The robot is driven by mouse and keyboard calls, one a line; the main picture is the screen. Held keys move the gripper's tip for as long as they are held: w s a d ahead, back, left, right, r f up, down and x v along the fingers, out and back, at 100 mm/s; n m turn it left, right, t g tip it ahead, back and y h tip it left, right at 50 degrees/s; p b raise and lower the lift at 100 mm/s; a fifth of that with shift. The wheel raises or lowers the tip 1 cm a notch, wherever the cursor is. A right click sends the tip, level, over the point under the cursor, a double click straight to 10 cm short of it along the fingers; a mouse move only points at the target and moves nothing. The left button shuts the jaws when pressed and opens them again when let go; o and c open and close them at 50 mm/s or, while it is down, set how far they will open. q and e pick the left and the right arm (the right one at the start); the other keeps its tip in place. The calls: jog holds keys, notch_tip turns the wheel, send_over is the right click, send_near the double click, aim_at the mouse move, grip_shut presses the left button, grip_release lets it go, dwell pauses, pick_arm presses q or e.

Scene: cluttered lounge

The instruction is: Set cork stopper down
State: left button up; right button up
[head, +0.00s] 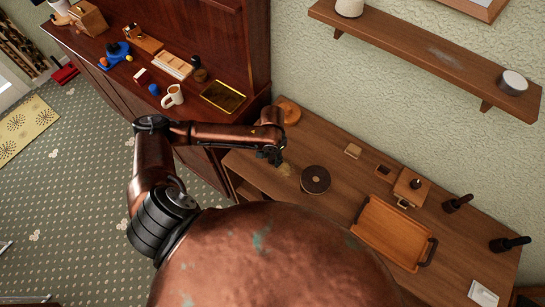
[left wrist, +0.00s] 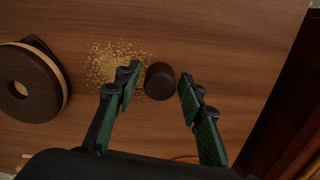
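The cork stopper appears to be the dark brown cylinder (left wrist: 159,82) in the left wrist view. It sits between the fingertips of my left gripper (left wrist: 160,78), beside a patch of tan crumbs (left wrist: 112,62) on the wooden table. The fingers are apart, with a narrow gap showing on each side of the cylinder. In the head view my left gripper (head: 272,157) is low over the left part of the table (head: 330,140), and I cannot make out the stopper there. My right gripper is not in view.
A dark disc with a centre hole (head: 315,180) lies right of the gripper. A round wooden piece (head: 288,110) is behind it. A tray (head: 371,246), a knobbed box (head: 405,190) and dark handled items (head: 508,244) stand farther right. A wall shelf (head: 430,55) overhangs the back.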

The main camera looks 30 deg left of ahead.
aim_at(272, 156)
pick_arm(q)
jog(key=shift+o, duration=0.2)
jog(key=shift+r, duration=0.4)
notch_tip(272, 156, up, 12)
jog(key=p, duration=0.1)
jog(key=shift+f+p, duration=0.25)
jog(key=shift+p, duration=0.05)
dwell(0.4)
